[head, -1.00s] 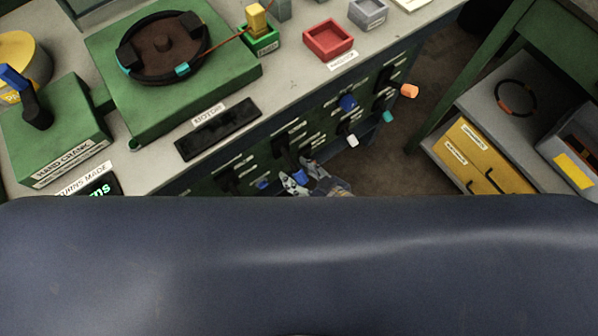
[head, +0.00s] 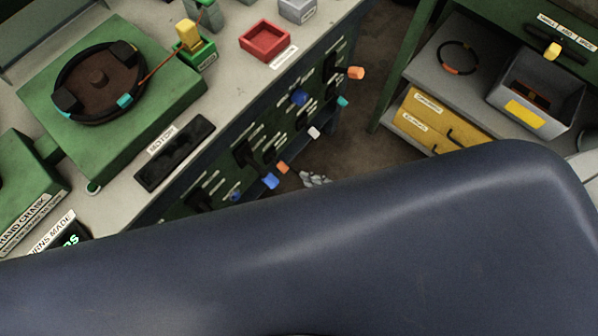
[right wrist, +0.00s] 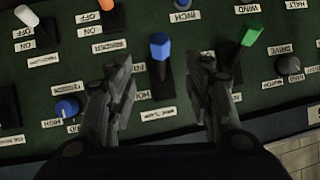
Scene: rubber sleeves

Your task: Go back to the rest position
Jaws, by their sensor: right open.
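My right gripper (head: 315,180) shows only in part in the head view, just above the dark blue shape that fills the foreground. It is beside the lever panel (head: 215,185) on the bench front. In the right wrist view the same gripper (right wrist: 165,72) is open and empty, its fingers wide apart. A blue-tipped lever (right wrist: 160,47) shows in the gap between the fingers, beyond the tips; it appears clear of both. My left gripper is not in view.
Other levers stick out of the panel: a green one (right wrist: 251,34), an orange one (head: 356,73) and a blue knob (head: 299,97). The bench top holds a red tray (head: 265,41). A shelf (head: 415,75) stands right, past a strip of bare floor.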

